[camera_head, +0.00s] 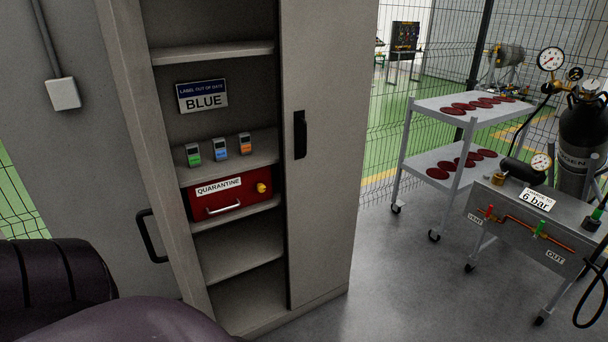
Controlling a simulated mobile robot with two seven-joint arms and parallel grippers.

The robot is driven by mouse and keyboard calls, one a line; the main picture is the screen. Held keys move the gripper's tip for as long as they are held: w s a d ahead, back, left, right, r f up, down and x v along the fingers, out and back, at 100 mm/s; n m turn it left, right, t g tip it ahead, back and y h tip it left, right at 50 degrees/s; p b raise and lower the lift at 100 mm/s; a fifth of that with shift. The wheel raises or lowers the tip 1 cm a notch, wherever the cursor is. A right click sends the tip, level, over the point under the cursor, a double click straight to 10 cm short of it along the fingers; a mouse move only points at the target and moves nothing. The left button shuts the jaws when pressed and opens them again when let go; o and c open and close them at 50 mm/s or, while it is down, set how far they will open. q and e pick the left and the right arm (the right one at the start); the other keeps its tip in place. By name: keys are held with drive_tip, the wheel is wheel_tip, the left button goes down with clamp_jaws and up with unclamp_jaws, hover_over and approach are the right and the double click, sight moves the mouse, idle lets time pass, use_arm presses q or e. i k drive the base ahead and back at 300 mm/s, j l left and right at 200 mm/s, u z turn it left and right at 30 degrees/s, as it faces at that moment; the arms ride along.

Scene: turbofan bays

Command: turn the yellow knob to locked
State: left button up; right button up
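The yellow knob (261,188) sits on the right side of the front of a red box (215,208) labelled QUARANTINE. The box stands on a shelf inside the grey cabinet (328,220) and has a pale handle (223,208) on its front. The knob is small here, and I cannot tell which way it points. Dark rounded parts at the lower left appear to be my own arm. Neither of my grippers is in view.
The cabinet's front is open at its left part, and a grey panel with a black handle (300,134) covers the right. Three small coloured devices (219,147) stand above the box. A white cart (425,106), a gas panel (530,222) and a dark cylinder (582,135) stand right. Floor between is clear.

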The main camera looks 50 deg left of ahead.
sight(261, 187)
drive_tip(key=i+u, duration=0.45)
drive_tip(key=i+l+u, duration=0.1)
drive_tip(key=i+u, duration=0.35)
drive_tip(key=i, duration=0.15)
drive_tip(key=i+u, duration=0.25)
drive_tip(key=u, duration=0.15)
drive_tip(key=i+u, duration=0.2)
drive_tip(key=u, duration=0.2)
drive_tip(key=i+l+u, duration=0.2)
drive_tip(key=u, duration=0.2)
